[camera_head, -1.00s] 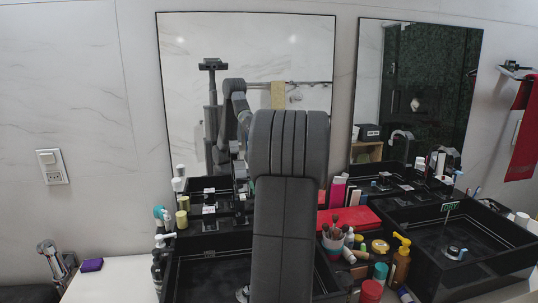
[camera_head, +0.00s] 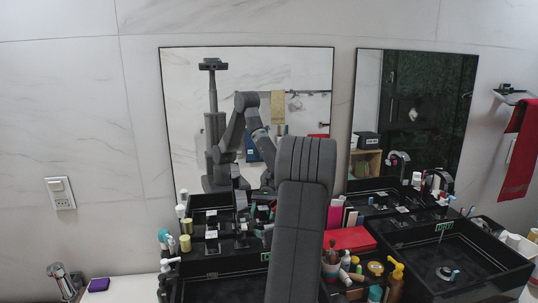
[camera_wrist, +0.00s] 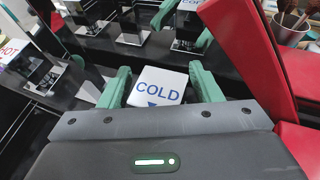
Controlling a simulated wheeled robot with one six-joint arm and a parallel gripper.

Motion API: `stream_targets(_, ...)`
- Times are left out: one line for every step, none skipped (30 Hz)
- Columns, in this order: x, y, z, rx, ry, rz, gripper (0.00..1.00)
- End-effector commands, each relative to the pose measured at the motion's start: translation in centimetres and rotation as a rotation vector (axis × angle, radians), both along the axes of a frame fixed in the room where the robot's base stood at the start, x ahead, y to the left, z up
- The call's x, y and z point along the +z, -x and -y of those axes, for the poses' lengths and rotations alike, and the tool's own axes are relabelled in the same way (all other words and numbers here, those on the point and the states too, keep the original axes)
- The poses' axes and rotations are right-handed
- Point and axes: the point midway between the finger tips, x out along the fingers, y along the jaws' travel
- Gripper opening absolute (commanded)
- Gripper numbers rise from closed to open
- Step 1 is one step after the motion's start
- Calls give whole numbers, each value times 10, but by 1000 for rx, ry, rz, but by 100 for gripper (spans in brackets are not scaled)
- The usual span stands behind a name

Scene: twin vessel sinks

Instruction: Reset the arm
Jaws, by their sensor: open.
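My gripper (camera_wrist: 160,67) shows in the wrist view with its two green fingers apart. A white label reading COLD (camera_wrist: 158,87) with a blue arrow shows between the fingers. I cannot tell whether the fingers touch it. In the head view my grey arm (camera_head: 300,215) rises in front of the left sink, and its own bulk hides the gripper. The left mirror (camera_head: 190,80) reflects my column and bent arm.
Black sinks stand left (camera_head: 225,288) and right (camera_head: 480,265). A red box (camera_head: 349,239) lies between them; red surfaces (camera_wrist: 262,50) are close right of the gripper. Several bottles and a brush cup (camera_head: 331,262) crowd the middle. A purple block (camera_head: 99,285) lies on the white counter.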

Motion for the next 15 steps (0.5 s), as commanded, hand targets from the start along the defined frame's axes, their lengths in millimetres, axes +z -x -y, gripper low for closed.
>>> stream_targets(5, 0, 0, 20, -1, -2, 58)
stream_targets(5, 0, 0, 35, -1, 0, 58)
stream_targets(5, 0, 0, 55, 0, -1, 58)
stream_targets(4, 0, -1, 69, -2, -2, 58)
stream_targets(5, 1, -1, 84, 0, -1, 58)
stream_targets(5, 0, -1, 104, 0, -1, 58)
stream_targets(5, 1, -1, 119, -1, -2, 58)
stream_targets(4, 1, -2, 134, 0, -2, 58)
stream_targets(5, 1, -2, 154, 0, -1, 58)
stream_targets(5, 1, -2, 169, 0, -1, 58)
stream_targets(4, 2, -2, 185, 0, -1, 58)
stream_targets(5, 2, -2, 204, 0, -1, 58)
stream_targets(5, 2, -2, 221, 0, -1, 58)
stream_targets(5, 2, -2, 235, -1, -1, 58)
stream_targets(5, 3, -3, 256, 0, -1, 58)
